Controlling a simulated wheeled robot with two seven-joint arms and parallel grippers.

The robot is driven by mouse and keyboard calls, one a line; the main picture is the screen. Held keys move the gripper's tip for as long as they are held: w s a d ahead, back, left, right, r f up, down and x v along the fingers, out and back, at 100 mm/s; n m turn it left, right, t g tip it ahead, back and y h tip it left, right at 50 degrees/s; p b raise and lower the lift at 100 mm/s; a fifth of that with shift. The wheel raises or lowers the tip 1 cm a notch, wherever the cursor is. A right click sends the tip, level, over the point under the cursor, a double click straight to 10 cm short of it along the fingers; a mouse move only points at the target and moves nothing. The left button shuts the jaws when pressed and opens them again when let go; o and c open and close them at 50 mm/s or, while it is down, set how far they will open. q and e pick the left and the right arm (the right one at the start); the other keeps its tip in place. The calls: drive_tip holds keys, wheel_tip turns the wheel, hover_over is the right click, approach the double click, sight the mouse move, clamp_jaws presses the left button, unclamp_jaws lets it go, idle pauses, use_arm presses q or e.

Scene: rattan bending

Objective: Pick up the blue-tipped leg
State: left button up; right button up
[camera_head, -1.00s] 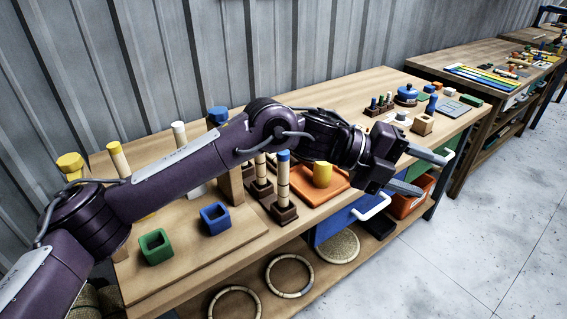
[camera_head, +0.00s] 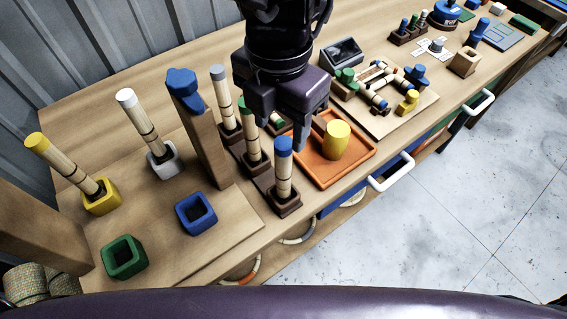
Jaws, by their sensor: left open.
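The blue-tipped leg (camera_head: 284,178) is a pale rattan stick with dark bands and a blue top. It stands upright in a dark brown square holder (camera_head: 285,203) near the table's front edge. My left gripper (camera_head: 274,132) hangs pointing down from the top of the view, open and empty. It appears just behind and above the blue-tipped leg, with one dark finger close to the blue tip; I cannot tell whether they touch. A green-tipped leg (camera_head: 251,145) and a grey-tipped leg (camera_head: 225,115) stand behind it in similar holders, partly hidden by the gripper. My right gripper is not in view.
An orange tray (camera_head: 355,166) with a yellow cylinder (camera_head: 337,140) lies to the right. A wooden post (camera_head: 203,135) with a blue top stands left, beside a blue socket (camera_head: 196,213), a green socket (camera_head: 124,257), and white- and yellow-tipped legs in sockets. A jointed frame lies farther right.

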sight(284, 142)
use_arm(q)
drive_tip(key=f, duration=0.3)
drive_tip(key=f+p, duration=0.1)
drive_tip(key=f, duration=0.1)
drive_tip(key=shift+s+d+f, duration=0.15)
drive_tip(key=shift+d+f, duration=0.15)
drive_tip(key=shift+f, duration=0.05)
clamp_jaws()
